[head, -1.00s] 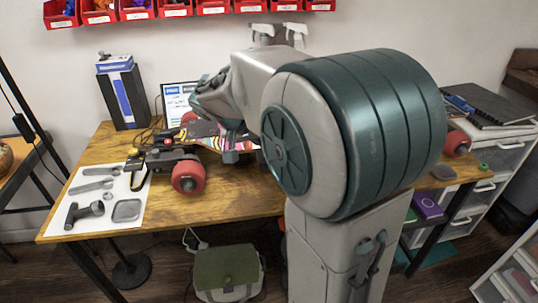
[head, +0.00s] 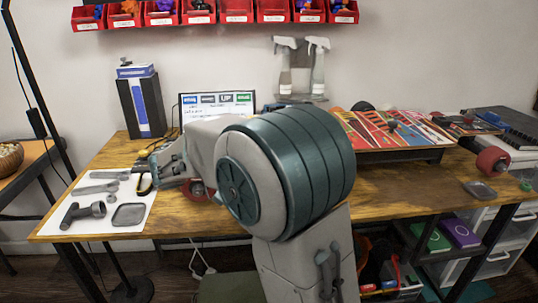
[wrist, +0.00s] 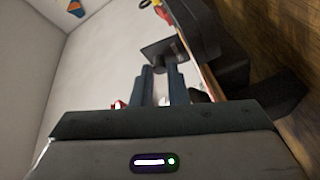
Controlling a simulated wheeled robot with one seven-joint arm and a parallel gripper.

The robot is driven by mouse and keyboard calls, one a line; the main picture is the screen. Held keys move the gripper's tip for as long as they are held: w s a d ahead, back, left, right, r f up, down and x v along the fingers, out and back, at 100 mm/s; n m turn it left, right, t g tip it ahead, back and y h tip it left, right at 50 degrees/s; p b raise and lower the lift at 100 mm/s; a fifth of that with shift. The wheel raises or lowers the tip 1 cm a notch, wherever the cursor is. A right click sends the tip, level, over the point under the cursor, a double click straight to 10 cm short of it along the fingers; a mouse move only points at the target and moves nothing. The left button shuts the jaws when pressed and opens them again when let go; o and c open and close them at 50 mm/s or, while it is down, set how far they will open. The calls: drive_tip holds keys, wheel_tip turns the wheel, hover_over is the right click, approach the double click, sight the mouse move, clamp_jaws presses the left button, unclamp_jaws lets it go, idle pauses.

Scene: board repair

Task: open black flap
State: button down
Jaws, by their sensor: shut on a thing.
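In the wrist view, my gripper's fingers (wrist: 159,84) are shut on a small dark flat plate (wrist: 167,48), which looks like the black flap. The flap stands out beyond the fingertips beside a larger black body (wrist: 222,45). In the head view, my gripper (head: 154,168) is low at the left end of the skateboard; its fingertips and the flap are too small to make out there. The skateboard's patterned deck (head: 385,131) shows to the right of my arm. My arm hides the board's middle.
A white mat (head: 70,222) with tools lies at the table's left. A monitor (head: 217,105) and a black-blue box (head: 142,104) stand behind. Red bins (head: 197,17) hang on the wall. Spray bottles (head: 317,67) stand at the back. The table's front right is mostly clear.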

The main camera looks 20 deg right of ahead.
drive_tip(key=shift+w+a+f+n+t+h+b, duration=0.15)
drive_tip(key=shift+f+n+h+b, duration=0.15)
drive_tip(key=shift+h, duration=0.25)
drive_tip(key=shift+s+a+f+n+t+h+b, duration=0.15)
drive_tip(key=shift+f+n+h+b, duration=0.15)
drive_tip(key=shift+h, duration=0.3)
drive_tip(key=shift+w+a+f+n+h+b, duration=0.2)
drive_tip(key=shift+h+b, duration=0.1)
drive_tip(key=shift+h, duration=0.25)
drive_tip(key=c, duration=1.4)
unclamp_jaws()
drive_tip(key=shift+c, duration=0.2)
